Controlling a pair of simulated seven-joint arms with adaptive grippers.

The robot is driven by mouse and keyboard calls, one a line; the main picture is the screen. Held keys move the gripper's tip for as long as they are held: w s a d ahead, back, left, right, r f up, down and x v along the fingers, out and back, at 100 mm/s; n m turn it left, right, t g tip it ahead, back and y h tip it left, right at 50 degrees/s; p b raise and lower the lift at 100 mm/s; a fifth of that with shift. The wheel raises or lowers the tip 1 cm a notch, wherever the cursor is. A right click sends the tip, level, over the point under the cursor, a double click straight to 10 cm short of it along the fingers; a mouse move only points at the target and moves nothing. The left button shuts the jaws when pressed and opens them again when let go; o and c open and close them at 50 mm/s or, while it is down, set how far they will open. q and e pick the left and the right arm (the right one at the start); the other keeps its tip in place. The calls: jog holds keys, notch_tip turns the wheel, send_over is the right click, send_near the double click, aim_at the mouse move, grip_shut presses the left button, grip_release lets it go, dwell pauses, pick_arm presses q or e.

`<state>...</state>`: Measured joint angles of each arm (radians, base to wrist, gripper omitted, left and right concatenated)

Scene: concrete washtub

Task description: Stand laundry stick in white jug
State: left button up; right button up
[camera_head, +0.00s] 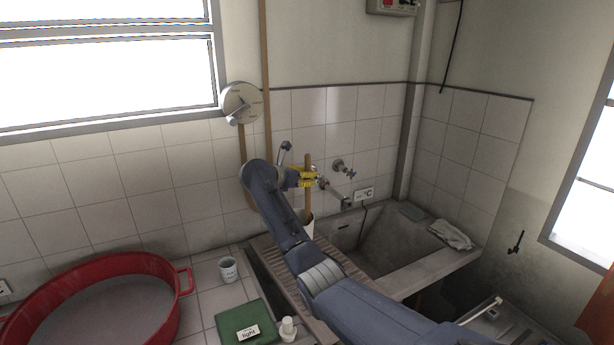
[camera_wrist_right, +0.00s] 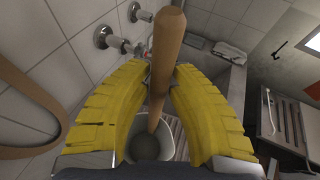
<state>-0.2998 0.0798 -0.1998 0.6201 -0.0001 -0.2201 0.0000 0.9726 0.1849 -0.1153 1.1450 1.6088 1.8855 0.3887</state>
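The laundry stick (camera_head: 308,200) is a wooden rod, nearly upright beside the tiled wall. Its lower part goes into the mouth of the white jug (camera_head: 308,229), and my arm hides part of the jug. In the right wrist view the stick (camera_wrist_right: 167,40) runs down between my yellow fingers into the open white jug (camera_wrist_right: 167,143). A grey rounded shape shows inside the jug. My right gripper (camera_head: 303,177) is around the stick's upper part, with both fingers (camera_wrist_right: 161,82) close against its sides. My left gripper is not in view.
A red basin (camera_head: 168,315), a cup (camera_head: 228,269), a green box (camera_head: 243,322) and a small white bottle (camera_head: 288,329) stand at the left. The concrete tub (camera_head: 385,245) is at the right, with a cloth (camera_head: 450,235) on its edge. Taps (camera_head: 344,170) project from the wall near my gripper.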

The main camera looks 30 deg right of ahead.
jog(key=o, duration=0.4)
jog(key=v, duration=0.8)
jog(key=r+v, duration=0.1)
jog(key=v, duration=0.3)
jog(key=shift+r, duration=0.2)
jog(key=shift+d, duration=0.1)
